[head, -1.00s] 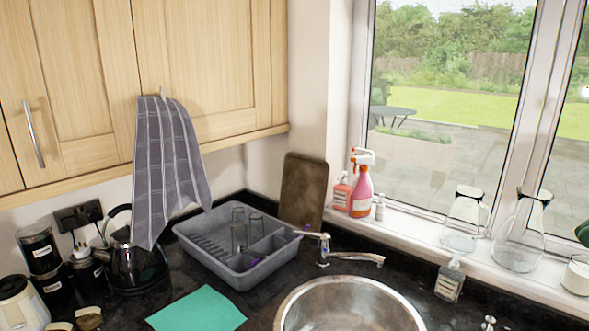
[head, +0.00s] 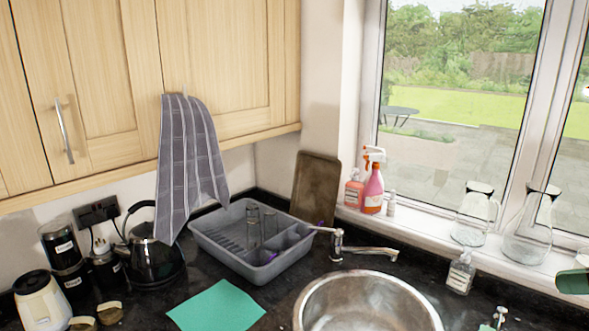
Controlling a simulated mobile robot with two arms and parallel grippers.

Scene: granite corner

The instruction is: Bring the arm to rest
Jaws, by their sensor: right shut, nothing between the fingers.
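The rest of the right arm is out of the picture. My left gripper is not in view.
A steel sink (head: 368,305) with a tap (head: 338,243) is set in the dark counter. A grey dish rack (head: 262,262), a black kettle (head: 153,257) and a teal cloth (head: 215,307) are to its left. Glass jugs (head: 527,230) stand on the sill; a soap bottle (head: 460,273) stands below.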

